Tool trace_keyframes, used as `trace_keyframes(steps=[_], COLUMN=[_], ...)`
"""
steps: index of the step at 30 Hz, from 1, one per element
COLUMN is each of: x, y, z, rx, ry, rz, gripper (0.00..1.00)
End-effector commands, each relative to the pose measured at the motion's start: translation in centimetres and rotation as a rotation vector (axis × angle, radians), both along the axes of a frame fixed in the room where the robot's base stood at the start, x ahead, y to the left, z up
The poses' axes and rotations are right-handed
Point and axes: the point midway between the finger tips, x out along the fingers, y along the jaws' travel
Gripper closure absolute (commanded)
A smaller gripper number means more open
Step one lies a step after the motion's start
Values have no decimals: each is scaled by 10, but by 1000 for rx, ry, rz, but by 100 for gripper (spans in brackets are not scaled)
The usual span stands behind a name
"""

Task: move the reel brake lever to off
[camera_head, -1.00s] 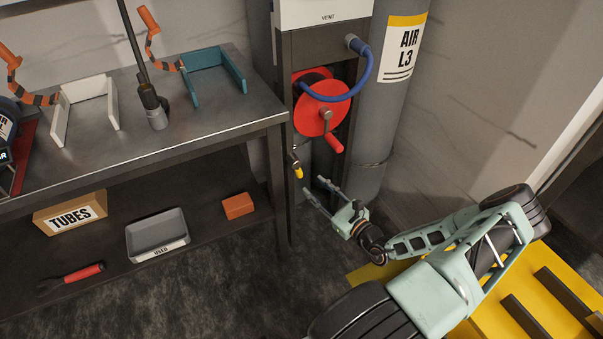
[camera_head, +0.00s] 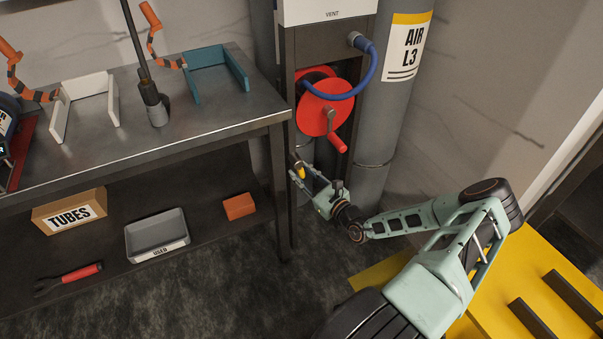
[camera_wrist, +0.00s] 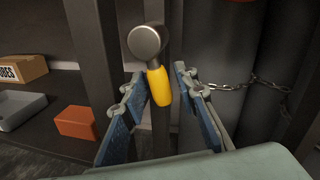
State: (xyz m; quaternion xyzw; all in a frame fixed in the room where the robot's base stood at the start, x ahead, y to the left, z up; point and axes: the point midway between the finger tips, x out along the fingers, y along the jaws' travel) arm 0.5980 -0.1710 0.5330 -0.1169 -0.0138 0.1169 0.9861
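The reel brake lever has a yellow handle (camera_wrist: 159,86) hanging from a round grey pivot (camera_wrist: 145,41) on a dark post. In the wrist view the handle tilts slightly, its lower end a little to the right. My gripper (camera_wrist: 160,92) is open, with one blue-padded finger on each side of the handle and a gap visible at both sides. In the head view the yellow handle (camera_head: 300,171) shows just at the fingertips of my gripper (camera_head: 308,178), below the red reel (camera_head: 325,110). Whether the fingers touch the handle cannot be told there.
A steel bench (camera_head: 200,125) stands to the left, its leg close to the lever. Its lower shelf holds a tubes box (camera_head: 70,210), a grey tray (camera_head: 157,232) and an orange block (camera_head: 239,206). A grey cylinder (camera_head: 395,110) with a chain (camera_wrist: 240,84) stands right of the reel stand.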

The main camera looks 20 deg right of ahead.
Motion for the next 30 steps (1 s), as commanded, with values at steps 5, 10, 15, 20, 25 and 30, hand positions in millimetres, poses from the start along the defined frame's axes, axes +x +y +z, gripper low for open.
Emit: trace_keyframes(steps=[5,10,15,20,25,30], x=[0,0,0,-1,-1,-1], y=[0,0,6,11,13,13], z=[0,0,0,0,-2,-2], rx=[0,3,93,210,259,259], ry=[0,0,4,7,10,10], rz=[0,0,1,1,1,1], gripper=[95,100,100,100,100,100])
